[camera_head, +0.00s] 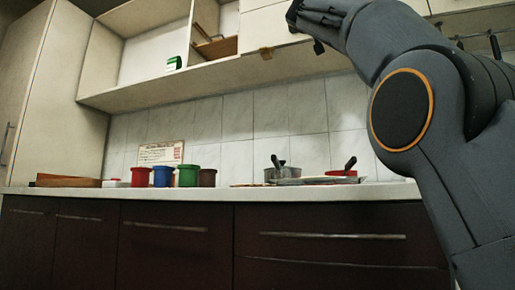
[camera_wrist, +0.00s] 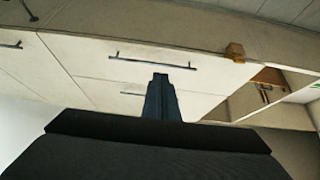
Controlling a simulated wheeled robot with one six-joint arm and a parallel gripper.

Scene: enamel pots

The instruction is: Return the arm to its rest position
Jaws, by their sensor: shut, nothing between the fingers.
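My arm rises on the right of the head view, and my gripper (camera_head: 308,20) is at its upper end, in front of the upper cabinets. In the wrist view my gripper (camera_wrist: 160,78) shows as one narrow dark shape, its fingers together and nothing between them. It points towards the pale cabinet doors (camera_wrist: 95,58). The distance from the fingertips to the doors is hard to tell. The fingers are small and partly merged with the wrist in the head view.
Red (camera_head: 140,177), blue (camera_head: 163,177), green (camera_head: 187,176) and brown (camera_head: 207,178) pots stand on the counter (camera_head: 225,194). A metal pan (camera_head: 283,173) is right of them. A green box (camera_head: 174,63) sits on the open shelf (camera_head: 165,93). Space above the counter's middle is clear.

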